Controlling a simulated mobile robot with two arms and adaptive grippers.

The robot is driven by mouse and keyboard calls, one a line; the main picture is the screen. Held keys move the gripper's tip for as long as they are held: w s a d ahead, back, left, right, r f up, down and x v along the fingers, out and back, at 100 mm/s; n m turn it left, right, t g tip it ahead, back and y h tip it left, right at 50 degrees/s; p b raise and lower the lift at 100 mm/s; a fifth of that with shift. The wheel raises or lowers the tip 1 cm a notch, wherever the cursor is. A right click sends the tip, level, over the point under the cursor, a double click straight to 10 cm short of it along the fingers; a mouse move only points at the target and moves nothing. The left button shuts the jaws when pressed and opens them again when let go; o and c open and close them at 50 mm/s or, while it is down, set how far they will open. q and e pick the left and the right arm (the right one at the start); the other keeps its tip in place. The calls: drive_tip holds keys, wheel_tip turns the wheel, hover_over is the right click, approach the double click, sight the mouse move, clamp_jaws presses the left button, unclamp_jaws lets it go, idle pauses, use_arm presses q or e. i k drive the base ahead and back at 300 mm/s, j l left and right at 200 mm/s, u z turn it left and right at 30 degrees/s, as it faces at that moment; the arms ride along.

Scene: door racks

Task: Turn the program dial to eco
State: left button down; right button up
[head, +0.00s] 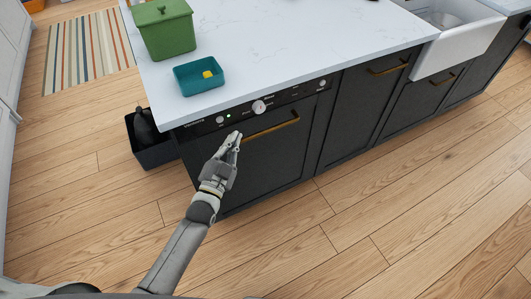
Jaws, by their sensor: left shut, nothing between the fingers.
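The program dial (259,107) is a round pale knob on the black control panel (290,96) at the top of a dark dishwasher front (268,160). Small labels surround it, too small to read, so I cannot tell where the dial points. A small green light shows left of the dial. My left gripper (236,138) is shut and empty, in front of the dishwasher, below and left of the dial and apart from it in the picture. My right gripper is not in view.
A brass handle (271,129) sits on the dishwasher door just right of my gripper. The white counter (310,45) above holds a green lidded bin (167,32) and a teal tray (187,83) with a yellow block (207,74). A dark bin (154,151) stands on the floor left.

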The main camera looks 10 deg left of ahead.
sight(258, 107)
drive_tip(key=i+l, duration=0.1)
drive_tip(key=l, duration=0.45)
drive_tip(key=i+l, duration=0.1)
drive_tip(key=l, duration=0.5)
drive_tip(key=l+u, duration=0.1)
drive_tip(key=l, duration=0.45)
drive_tip(key=i+j, duration=0.35)
drive_tip(key=i, duration=0.05)
